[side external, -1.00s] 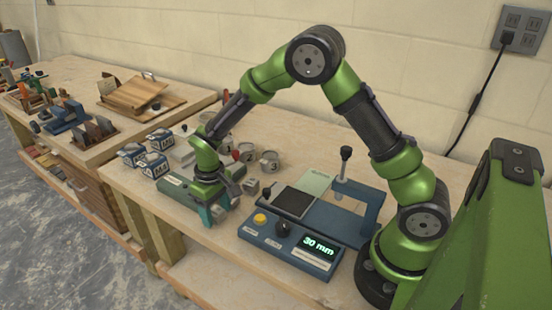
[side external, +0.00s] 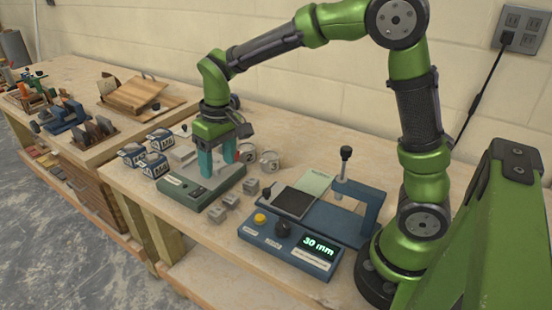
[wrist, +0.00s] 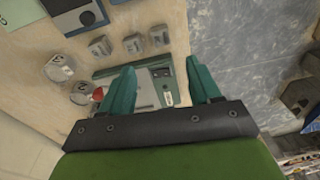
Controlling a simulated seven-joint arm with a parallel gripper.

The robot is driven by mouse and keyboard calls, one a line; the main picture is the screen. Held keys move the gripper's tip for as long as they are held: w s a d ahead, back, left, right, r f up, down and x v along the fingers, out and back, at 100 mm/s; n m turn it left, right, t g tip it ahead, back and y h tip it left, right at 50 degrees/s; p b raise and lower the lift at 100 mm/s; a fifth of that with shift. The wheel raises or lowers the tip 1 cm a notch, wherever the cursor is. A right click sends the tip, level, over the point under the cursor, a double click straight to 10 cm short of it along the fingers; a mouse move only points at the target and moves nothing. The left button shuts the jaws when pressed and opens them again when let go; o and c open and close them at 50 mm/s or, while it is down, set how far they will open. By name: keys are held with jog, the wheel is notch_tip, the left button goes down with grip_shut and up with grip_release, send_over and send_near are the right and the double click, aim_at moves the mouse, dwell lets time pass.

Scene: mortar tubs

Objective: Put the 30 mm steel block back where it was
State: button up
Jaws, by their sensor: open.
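Three small grey steel blocks stand in a row on the bench between the green-based device and the blue gauge: a near one (side external: 216,214), a middle one (side external: 231,201) and a far one (side external: 250,187). The wrist view also shows them (wrist: 159,37), (wrist: 134,44), (wrist: 100,46). Their markings are too small to read, so I cannot tell which is the 30 mm block. The blue gauge (side external: 335,215) displays "30 mm". My gripper (side external: 217,168) is open and empty above the green-based device (side external: 182,196), its fingers pointing down, apart from the blocks.
Round tins numbered 2 (side external: 247,153) and 3 (side external: 270,162) stand behind the blocks. Several blue-and-white boxes (side external: 155,164) stand left of the green-based device. The bench's front edge (side external: 190,225) is close to the near block.

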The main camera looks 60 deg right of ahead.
jog(key=s+d+r+m+t, duration=0.1)
jog(key=s+r+t, duration=0.2)
jog(key=s, duration=0.5)
jog(key=s+d+r+m+t+y, duration=0.1)
jog(key=s+r+m+t, duration=0.1)
jog(key=s, duration=0.7)
notch_tip(320, 180, up, 3)
jog(key=shift+s+d+f+t, duration=0.1)
jog(key=shift+s+d+t, duration=0.15)
jog(key=shift+t, duration=0.35)
